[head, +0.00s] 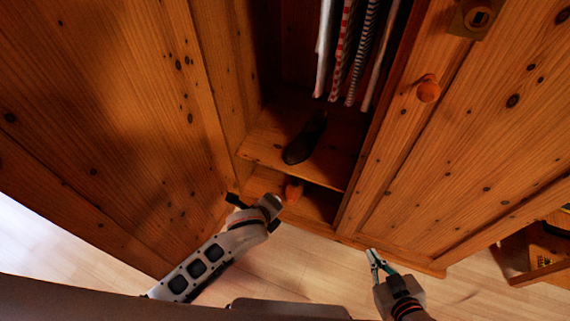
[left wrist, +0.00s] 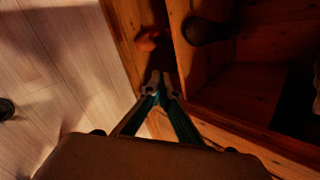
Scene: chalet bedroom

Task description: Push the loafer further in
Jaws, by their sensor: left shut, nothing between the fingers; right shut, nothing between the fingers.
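A dark loafer (head: 305,138) lies on the wardrobe floor board (head: 270,136), its near end close to the front edge. One rounded end of the loafer shows in the left wrist view (left wrist: 203,31). My left gripper (left wrist: 157,80) is shut and empty, with its fingertips together in front of the wardrobe, apart from the loafer. In the head view my left wrist hides most of that gripper. My right gripper (head: 371,254) is shut and empty, low in front of the right door, well away from the loafer.
An orange knob (head: 293,190) sits on the front below the board, close to my left wrist. Striped clothes (head: 350,50) hang above the board's right part. Pale floor (head: 310,262) is clear in front.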

